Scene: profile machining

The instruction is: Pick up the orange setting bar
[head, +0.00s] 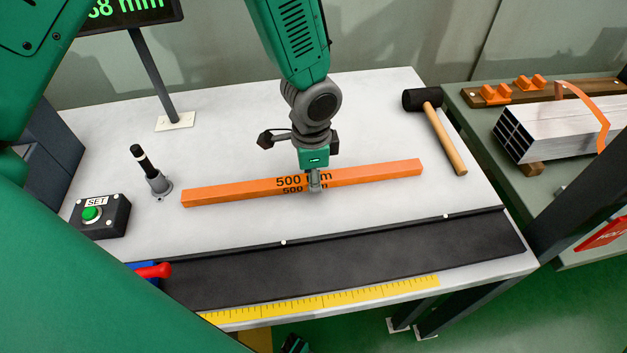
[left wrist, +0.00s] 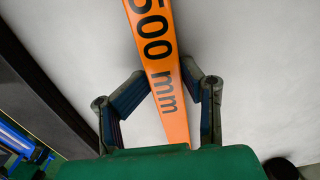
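The orange setting bar (head: 380,175), marked 500 mm, lies across the pale tabletop behind the dark strip, long and level. My left gripper (head: 314,182) points down over its middle, one finger showing in front of the bar. In the left wrist view the bar (left wrist: 160,60) runs between the two fingers of the left gripper (left wrist: 165,80). Both fingertips sit against its sides, so the gripper looks shut on it. I see no clear gap under the bar. The far finger is hidden in the head view. My right gripper is not seen.
A black-headed mallet (head: 443,135) lies right of the bar. A black-handled post (head: 152,173) and a SET button box (head: 100,215) stand left. A dark strip (head: 350,262) and yellow ruler (head: 320,301) run along the front. A display post (head: 153,75) stands behind.

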